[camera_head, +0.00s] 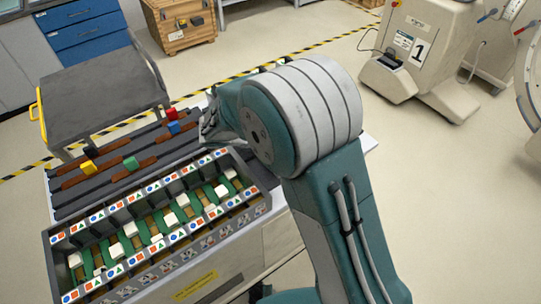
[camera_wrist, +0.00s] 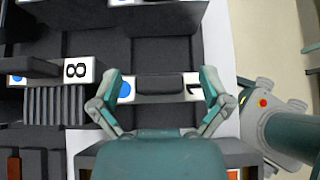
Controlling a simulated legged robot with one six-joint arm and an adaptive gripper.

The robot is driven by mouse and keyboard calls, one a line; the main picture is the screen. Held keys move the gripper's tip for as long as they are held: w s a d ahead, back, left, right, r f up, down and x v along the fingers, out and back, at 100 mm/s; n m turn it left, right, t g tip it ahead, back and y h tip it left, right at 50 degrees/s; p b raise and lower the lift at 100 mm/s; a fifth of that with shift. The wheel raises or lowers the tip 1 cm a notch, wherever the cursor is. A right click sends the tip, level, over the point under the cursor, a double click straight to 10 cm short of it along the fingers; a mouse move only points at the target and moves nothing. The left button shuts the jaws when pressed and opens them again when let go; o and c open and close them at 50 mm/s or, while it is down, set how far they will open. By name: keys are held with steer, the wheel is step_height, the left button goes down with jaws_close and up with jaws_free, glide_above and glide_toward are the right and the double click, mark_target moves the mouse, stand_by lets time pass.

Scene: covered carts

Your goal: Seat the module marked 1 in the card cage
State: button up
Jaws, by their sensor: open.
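In the wrist view the module marked 1 (camera_wrist: 163,87) has a dark raised handle, a blue dot at its left end and a white label with a sideways "1" at its right end. My gripper (camera_wrist: 162,84) is open, with one finger at each end of this module. I cannot tell whether the fingers touch it. In the head view my gripper (camera_head: 209,124) is partly hidden by my arm, over the right end of the dark rack (camera_head: 70,197). The card cage (camera_head: 255,212) stands in front, with green boards, white blocks and rows of coloured symbols.
A module marked 8 (camera_wrist: 75,70) lies left of my gripper in the wrist view. Red, blue, green and yellow blocks sit on the rack. A grey cart (camera_head: 100,85) with a yellow handle and a wooden crate (camera_head: 180,25) stand behind.

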steer(key=shift+a, duration=0.2)
jaws_close()
